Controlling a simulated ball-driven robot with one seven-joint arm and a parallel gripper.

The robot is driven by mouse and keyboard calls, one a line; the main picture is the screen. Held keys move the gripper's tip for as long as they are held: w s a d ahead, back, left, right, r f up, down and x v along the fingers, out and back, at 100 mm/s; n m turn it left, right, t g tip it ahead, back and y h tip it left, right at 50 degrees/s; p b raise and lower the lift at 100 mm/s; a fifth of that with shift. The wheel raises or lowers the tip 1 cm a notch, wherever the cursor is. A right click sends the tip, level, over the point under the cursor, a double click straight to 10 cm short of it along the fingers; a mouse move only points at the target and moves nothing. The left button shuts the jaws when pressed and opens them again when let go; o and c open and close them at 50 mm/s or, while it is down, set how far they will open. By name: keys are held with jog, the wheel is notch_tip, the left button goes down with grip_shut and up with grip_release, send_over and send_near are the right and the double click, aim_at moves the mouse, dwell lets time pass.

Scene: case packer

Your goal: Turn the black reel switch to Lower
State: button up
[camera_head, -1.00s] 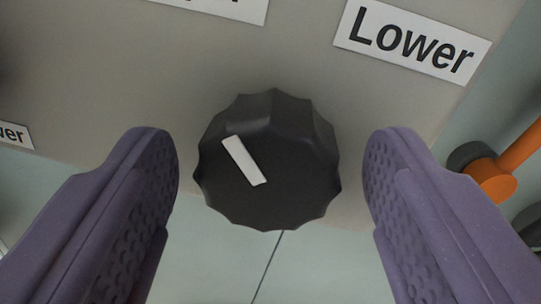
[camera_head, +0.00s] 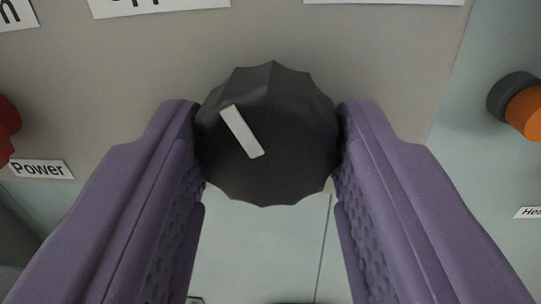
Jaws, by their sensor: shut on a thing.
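The black reel switch (camera_head: 285,150) is a round, scalloped knob on a grey panel, in the upper middle of the head camera view. Its white pointer mark (camera_head: 242,132) slants from upper left to lower right, with one end toward the upper left. My gripper (camera_head: 269,145) has purple fingers on the left and right sides of the knob. Both fingers touch it, and the gripper is shut on it. The labels above the knob are cut off by the top edge, so the Lower label cannot be read.
A red control (camera_head: 6,128) sits at the left edge above a Power label (camera_head: 41,169). An orange and dark knob (camera_head: 520,106) is at the right edge. The grey panel (camera_head: 400,60) ends right of the knob, with a pale green surface beyond and below it.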

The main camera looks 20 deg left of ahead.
jog(key=m+b, duration=0.1)
jog(key=m, duration=0.5)
jog(key=shift+f+m+t, duration=0.15)
jog(key=shift+m+t, duration=0.25)
jog(key=m+h, duration=0.1)
jog(key=m, duration=0.5)
jog(key=shift+a+m, duration=0.1)
jog(key=shift+m, duration=0.3)
jog(key=o, duration=1.1)
jog(key=shift+c, duration=0.2)
jog(key=v, duration=0.8)
